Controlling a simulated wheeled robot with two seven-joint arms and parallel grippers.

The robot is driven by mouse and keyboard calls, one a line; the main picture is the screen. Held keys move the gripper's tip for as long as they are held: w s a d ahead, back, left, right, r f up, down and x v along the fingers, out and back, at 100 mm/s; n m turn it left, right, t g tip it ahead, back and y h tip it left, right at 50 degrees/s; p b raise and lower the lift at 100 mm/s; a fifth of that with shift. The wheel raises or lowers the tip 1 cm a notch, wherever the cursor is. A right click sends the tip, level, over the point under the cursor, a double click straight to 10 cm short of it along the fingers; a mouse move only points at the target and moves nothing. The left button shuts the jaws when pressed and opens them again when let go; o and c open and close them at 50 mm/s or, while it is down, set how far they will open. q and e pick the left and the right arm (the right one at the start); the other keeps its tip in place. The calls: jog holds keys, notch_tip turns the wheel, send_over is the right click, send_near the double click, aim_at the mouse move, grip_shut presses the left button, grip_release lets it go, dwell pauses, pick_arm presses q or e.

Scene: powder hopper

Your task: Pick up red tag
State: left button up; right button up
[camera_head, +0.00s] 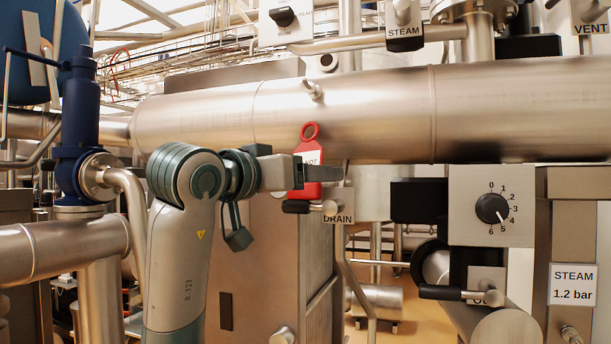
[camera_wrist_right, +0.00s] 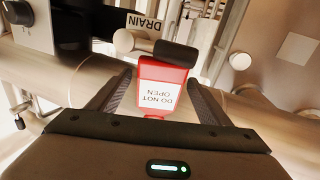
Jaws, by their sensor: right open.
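The red tag (camera_head: 310,190) has a white label and a red ring at its top. It hangs upright in front of the large steel pipe, just above the black drain valve handle (camera_head: 296,207). In the right wrist view the tag (camera_wrist_right: 163,74) appears upside down and its label reads "DO NOT OPEN". My right gripper (camera_head: 332,174) is at the tag's height, and one finger crosses in front of it. In the wrist view the open fingers of my right gripper (camera_wrist_right: 160,84) stand on either side of the tag, with gaps visible. My left gripper is out of view.
The large horizontal pipe (camera_head: 350,110) runs behind and above the tag. The DRAIN plate (camera_head: 339,219) sits beside the valve handle. A dial panel (camera_head: 468,226) and a second black handle (camera_head: 442,293) are to the right. A blue valve (camera_head: 80,120) stands at the left.

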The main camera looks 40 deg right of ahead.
jog(key=c, duration=1.1)
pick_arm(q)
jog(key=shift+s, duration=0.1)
pick_arm(e)
jog(key=shift+a+r, duration=0.1)
